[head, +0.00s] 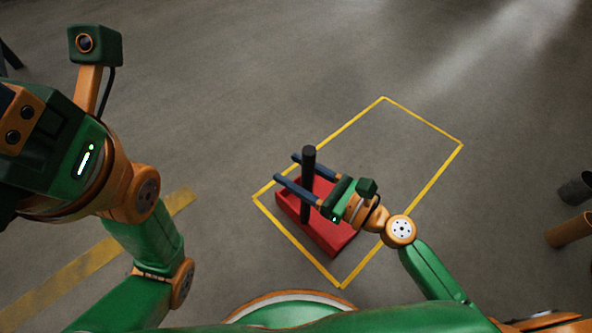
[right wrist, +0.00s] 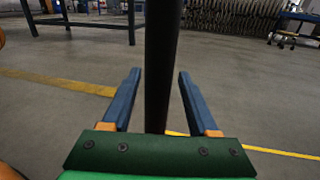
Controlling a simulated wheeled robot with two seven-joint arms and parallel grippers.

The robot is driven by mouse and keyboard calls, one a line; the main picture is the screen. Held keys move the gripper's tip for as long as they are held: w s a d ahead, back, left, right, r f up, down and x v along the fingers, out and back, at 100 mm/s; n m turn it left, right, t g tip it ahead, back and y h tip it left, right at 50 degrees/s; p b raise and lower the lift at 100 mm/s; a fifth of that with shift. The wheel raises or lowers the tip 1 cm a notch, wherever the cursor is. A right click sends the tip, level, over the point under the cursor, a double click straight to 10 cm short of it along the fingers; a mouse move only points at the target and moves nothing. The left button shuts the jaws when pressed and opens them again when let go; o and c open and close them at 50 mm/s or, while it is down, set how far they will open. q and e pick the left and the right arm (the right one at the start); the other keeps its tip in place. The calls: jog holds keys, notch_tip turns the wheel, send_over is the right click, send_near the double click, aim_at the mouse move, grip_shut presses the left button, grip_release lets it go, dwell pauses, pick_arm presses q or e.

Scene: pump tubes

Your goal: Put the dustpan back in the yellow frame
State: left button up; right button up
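The red dustpan (head: 326,236) with its upright black handle (head: 308,165) stands on the floor. It is inside the near-left part of the yellow frame (head: 424,122), close to the frame's left lines. My right gripper (head: 285,168) is open, and its two blue fingers reach past the handle on both sides. In the right wrist view the handle (right wrist: 161,70) stands between the fingers with a gap on each side. The right gripper and wrist hide part of the pan. My left arm is at the left edge, and its fingers are not visible.
The far part of the yellow frame is bare floor. A separate yellow floor stripe (head: 100,265) runs at the lower left. A dark tube end (head: 575,190) and an orange one (head: 570,231) show at the right edge. A blue table (right wrist: 85,22) stands farther off.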

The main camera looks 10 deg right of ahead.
dwell(0.3)
jog(key=v, duration=1.2)
jog(key=shift+p, duration=0.35)
